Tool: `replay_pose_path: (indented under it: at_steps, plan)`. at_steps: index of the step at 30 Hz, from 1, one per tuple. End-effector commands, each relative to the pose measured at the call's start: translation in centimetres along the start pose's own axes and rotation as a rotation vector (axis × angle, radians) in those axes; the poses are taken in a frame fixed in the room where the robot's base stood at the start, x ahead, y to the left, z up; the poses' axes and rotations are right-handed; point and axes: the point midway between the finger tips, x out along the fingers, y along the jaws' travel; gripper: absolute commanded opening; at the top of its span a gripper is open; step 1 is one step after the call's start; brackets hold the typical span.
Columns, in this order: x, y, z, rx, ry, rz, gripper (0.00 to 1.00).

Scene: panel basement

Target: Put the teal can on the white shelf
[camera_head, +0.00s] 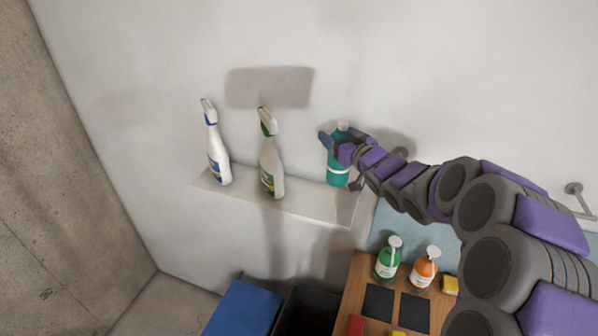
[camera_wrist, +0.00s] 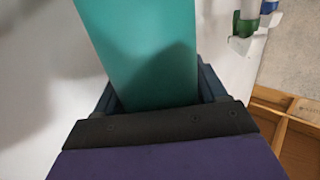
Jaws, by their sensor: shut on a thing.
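The teal can (camera_head: 338,172) is at the right end of the white shelf (camera_head: 290,204) in the head view. It looks upright, with a pale band near its base. My gripper (camera_head: 340,148) is shut on it from the right. In the wrist view the teal can (camera_wrist: 145,50) fills the space between the fingers of my gripper (camera_wrist: 160,92). I cannot tell whether its base touches the shelf or hangs just above it.
A blue-labelled white spray bottle (camera_head: 217,150) and a green-labelled spray bottle (camera_head: 270,155) stand on the shelf to the left. Below are a wooden table (camera_head: 351,296) with green (camera_head: 387,262) and orange (camera_head: 424,270) pump bottles, a blue box (camera_head: 243,308) and a dark bin (camera_head: 308,312).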

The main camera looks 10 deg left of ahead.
Motion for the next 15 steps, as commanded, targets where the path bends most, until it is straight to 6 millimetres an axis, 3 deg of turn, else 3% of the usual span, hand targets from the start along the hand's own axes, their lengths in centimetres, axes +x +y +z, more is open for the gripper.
replay_pose_path:
  at_steps: [6, 15]
  plan:
    - [0.9, -0.5, 4.0, -0.004, -0.007, 0.002, 0.00]
    - [1.1, -0.8, 6.2, -0.007, -0.007, 0.000, 0.00]
